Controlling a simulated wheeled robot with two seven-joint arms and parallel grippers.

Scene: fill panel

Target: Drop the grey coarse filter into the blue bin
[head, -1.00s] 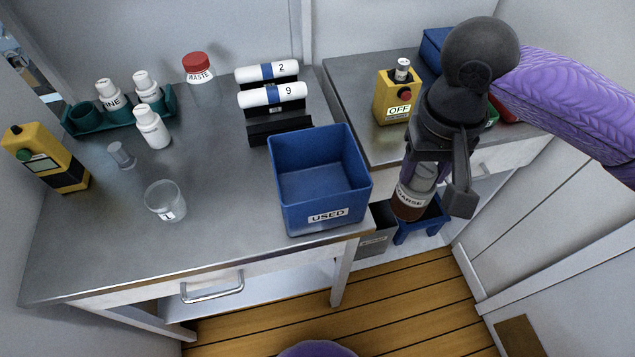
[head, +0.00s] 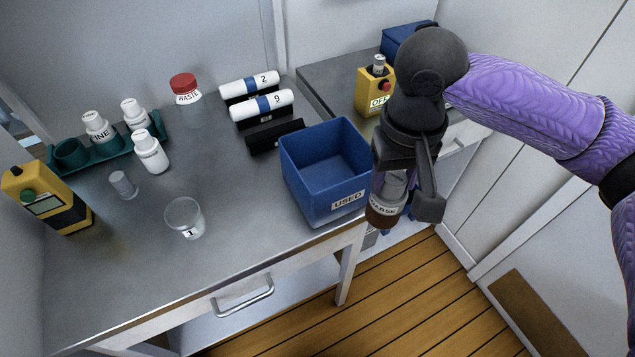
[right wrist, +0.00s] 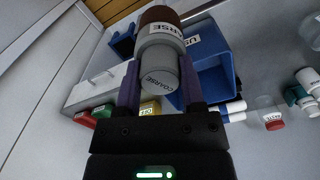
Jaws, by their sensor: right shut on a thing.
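The coarse filter (head: 386,208) is a grey cylinder with a brown end and a white label reading "ARSE" in the head view. My right gripper (head: 392,188) is shut on it and holds it upright, just right of the blue bin. The filter also shows between the fingers in the right wrist view (right wrist: 160,62). The blue bin (head: 315,200), labelled "USED", stands at the right front edge of the metal table and its visible inside looks empty. The filter appears beside the bin, not over its opening. My left gripper is not in view.
The table (head: 130,265) holds a glass beaker (head: 184,218), several white bottles in a teal rack (head: 110,152), a yellow device (head: 47,200), a red-capped waste jar (head: 185,90) and a black stand with white rolls (head: 262,106). A yellow switch box (head: 372,92) stands on the farther counter.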

